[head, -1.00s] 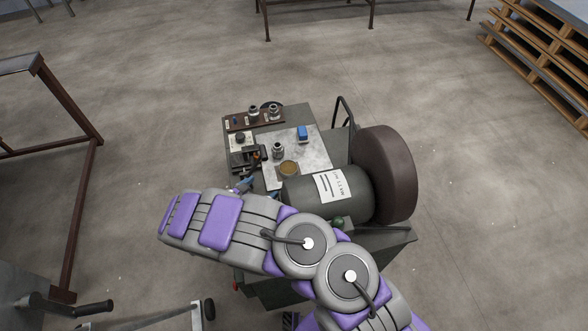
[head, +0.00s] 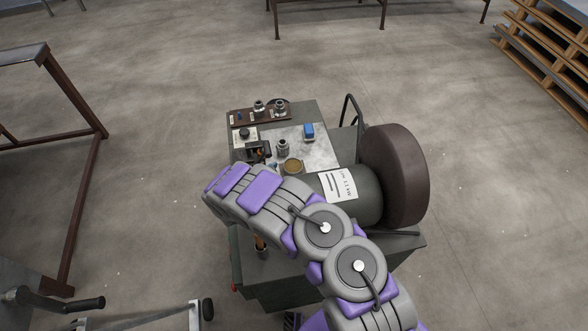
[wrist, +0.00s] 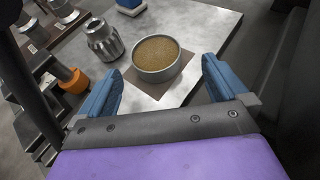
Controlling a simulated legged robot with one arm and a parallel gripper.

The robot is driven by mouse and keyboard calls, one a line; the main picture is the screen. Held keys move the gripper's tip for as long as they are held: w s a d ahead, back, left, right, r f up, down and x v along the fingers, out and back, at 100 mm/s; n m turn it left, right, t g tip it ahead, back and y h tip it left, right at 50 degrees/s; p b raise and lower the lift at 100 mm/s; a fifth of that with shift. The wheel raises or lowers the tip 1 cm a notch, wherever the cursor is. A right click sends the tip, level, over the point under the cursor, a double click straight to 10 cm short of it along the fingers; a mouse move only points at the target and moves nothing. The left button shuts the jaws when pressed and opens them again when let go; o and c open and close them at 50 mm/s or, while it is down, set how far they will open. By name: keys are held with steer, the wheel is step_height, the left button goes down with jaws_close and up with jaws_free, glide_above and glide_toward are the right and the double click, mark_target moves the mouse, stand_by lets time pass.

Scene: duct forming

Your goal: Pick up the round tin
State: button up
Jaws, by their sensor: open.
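The round tin (wrist: 157,58) is a short, open, silver-rimmed tin with a brown, grainy top. In the wrist view it sits on a brown square patch (wrist: 150,86) on the metal plate. The tin also shows in the head view (head: 293,166), just beyond my arm. My gripper (wrist: 160,82) has two blue fingers spread wide apart. They point towards the tin from its near side, one to the left and one to the right, with nothing between them touching. In the head view my arm hides most of the gripper.
A metal collar-like part (wrist: 104,42) stands close left of the tin. A blue block (head: 308,131) lies behind on the plate (head: 322,153). A dark green drum (head: 352,195) and a large brown wheel (head: 397,175) stand to the right. A rack (head: 262,117) holds more metal parts at the back.

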mark_target(294, 165)
steer(key=shift+w+f, duration=0.4)
steer(key=shift+w, duration=0.3)
steer(key=x, duration=0.2)
steer(key=b+x, duration=0.1)
steer(key=x, duration=0.1)
steer(key=shift+w+d, duration=0.3)
steer(key=shift+d, duration=0.1)
steer(key=shift+a, duration=0.3)
steer(key=shift+c, duration=0.3)
steer(key=shift+a, duration=0.1)
steer(key=c, duration=0.3)
steer(key=shift+d, duration=0.3)
steer(key=c, duration=0.7)
steer(key=shift+a, duration=0.1)
steer(key=shift+c, duration=0.2)
steer(key=shift+a+r, duration=0.1)
steer(key=shift+r, duration=0.05)
